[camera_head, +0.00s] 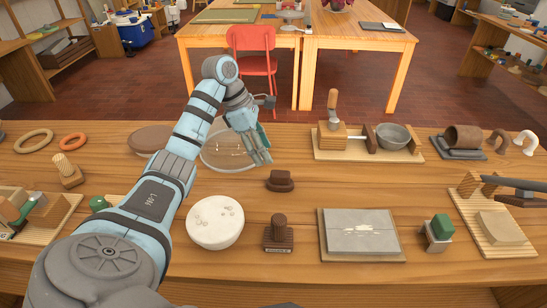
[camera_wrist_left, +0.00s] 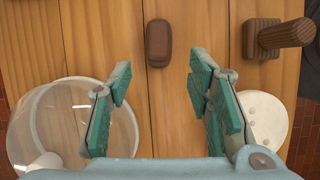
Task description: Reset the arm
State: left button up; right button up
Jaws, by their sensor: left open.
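My left arm comes in from the left in the head view. Its left gripper (camera_head: 262,158) hangs over the bench, above the right part of a round glass dish (camera_head: 228,162). In the left wrist view the left gripper (camera_wrist_left: 155,72) has its teal-padded fingers wide apart with nothing between them. Beyond the fingertips lies a small dark brown block (camera_wrist_left: 158,42). The glass dish (camera_wrist_left: 75,130) is partly behind the left finger, and a white round piece (camera_wrist_left: 268,118) is partly behind the right one. I do not make out my right gripper.
The wooden bench carries a brown stamp (camera_head: 278,236), a grey slab on a board (camera_head: 361,232), a green-topped block (camera_head: 438,230) and a metal bowl (camera_head: 394,137). A dark part (camera_head: 520,184) reaches in from the right edge, unclear what. Bare wood shows around the brown block.

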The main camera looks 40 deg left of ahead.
pick_arm(q)
jog(key=p+v, duration=0.1)
jog(key=v, duration=0.3)
jog(key=shift+p, duration=0.3)
pick_arm(e)
notch_tip(320, 180, up, 3)
jog(key=shift+r, duration=0.2)
